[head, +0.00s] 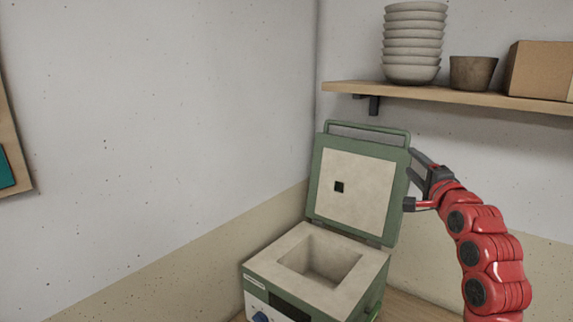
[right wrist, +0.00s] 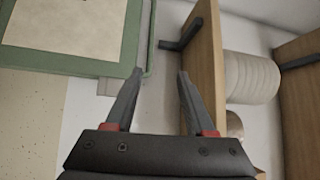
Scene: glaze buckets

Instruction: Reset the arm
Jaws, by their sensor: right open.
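My right gripper (head: 412,188) is at the right edge of the raised green kiln lid (head: 360,182). In the right wrist view my right gripper (right wrist: 159,75) has its two fingers apart with nothing between them. The lid's green frame (right wrist: 90,65) is left of the fingers there; I cannot tell whether a finger touches it. The kiln body (head: 280,262) has an empty square chamber and a blue knob at its front. My left gripper is in neither view.
A wall shelf (head: 460,97) at the upper right holds stacked bowls (head: 412,45), a brown pot (head: 472,73) and a cardboard box (head: 540,70). The shelf (right wrist: 203,60) is close right of my fingers in the right wrist view.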

